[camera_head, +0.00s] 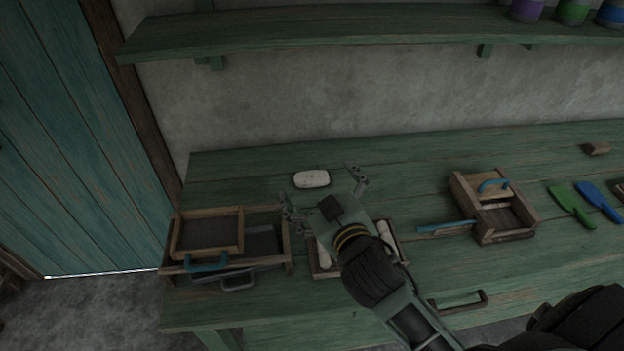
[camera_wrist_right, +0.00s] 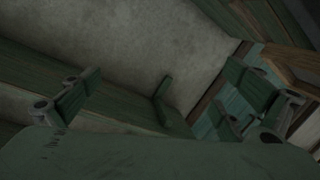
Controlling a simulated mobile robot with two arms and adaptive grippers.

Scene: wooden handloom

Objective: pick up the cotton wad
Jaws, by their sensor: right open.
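A white, rounded oblong piece (camera_head: 311,179), which looks like the cotton wad, lies on the green workbench (camera_head: 430,165) near its back, left of the middle. My right gripper (camera_head: 324,192) is open, its fingers spread wide, just in front of the white piece; I cannot tell its height above the bench. No contact with the white piece is visible. In the right wrist view the open fingers (camera_wrist_right: 168,98) have nothing between them, and the white piece does not show there. My left gripper is not in view.
A wooden tray (camera_head: 401,243) with white rolls lies partly hidden under my right arm. Wooden boxes with blue handles stand left (camera_head: 208,233) and right (camera_head: 525,216). Green (camera_head: 572,203) and blue (camera_head: 598,200) tools lie far right. A shelf (camera_head: 330,29) overhangs the back.

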